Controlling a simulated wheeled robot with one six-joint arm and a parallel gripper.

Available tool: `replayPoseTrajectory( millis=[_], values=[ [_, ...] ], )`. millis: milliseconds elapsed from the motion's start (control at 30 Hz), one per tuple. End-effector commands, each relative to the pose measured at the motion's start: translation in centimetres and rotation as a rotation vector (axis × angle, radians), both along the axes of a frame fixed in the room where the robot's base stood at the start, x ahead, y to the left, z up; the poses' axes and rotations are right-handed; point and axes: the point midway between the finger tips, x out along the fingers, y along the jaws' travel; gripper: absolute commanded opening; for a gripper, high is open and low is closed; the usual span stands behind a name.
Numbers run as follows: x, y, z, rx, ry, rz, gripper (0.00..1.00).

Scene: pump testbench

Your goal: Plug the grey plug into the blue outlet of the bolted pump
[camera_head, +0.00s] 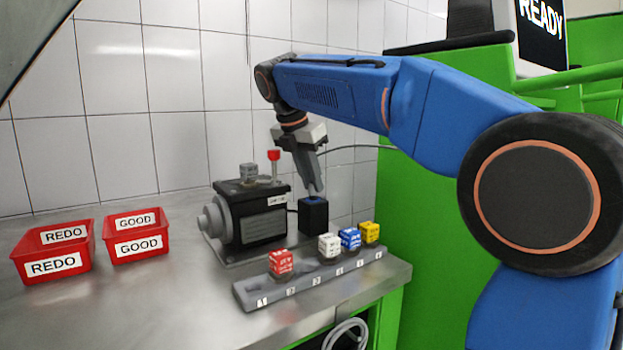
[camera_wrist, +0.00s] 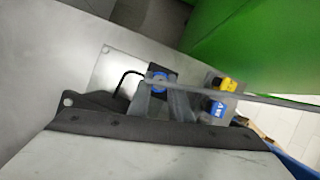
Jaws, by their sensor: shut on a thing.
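The bolted pump (camera_head: 252,222) is a black and grey unit standing on the metal bench. Beside it, to its right, stands a black box with the blue outlet (camera_head: 314,200) on top. The blue outlet also shows in the wrist view (camera_wrist: 158,79). My gripper (camera_head: 316,190) points down right above the outlet, its fingertips close to the blue top. It is shut on the grey plug, which is mostly hidden by the fingers. A grey cable (camera_wrist: 270,101) runs off to the right from the fingers. I cannot tell whether the plug touches the outlet.
A grey rack (camera_head: 310,275) in front holds red (camera_head: 281,263), white (camera_head: 329,246), blue (camera_head: 349,239) and yellow (camera_head: 370,232) cubes. Red REDO (camera_head: 52,249) and GOOD (camera_head: 137,235) bins sit left.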

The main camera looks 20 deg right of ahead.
Motion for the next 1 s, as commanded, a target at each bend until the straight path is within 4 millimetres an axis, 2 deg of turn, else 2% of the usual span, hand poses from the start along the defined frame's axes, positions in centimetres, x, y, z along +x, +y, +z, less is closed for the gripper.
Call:
replayPoseTrajectory(
  millis=[967,1000],
  values=[
    [0.0,0.0,-1.2,0.0,0.0,0.0,0.02],
    [0.0,0.0,-1.2,0.0,0.0,0.0,0.23]
  ],
)
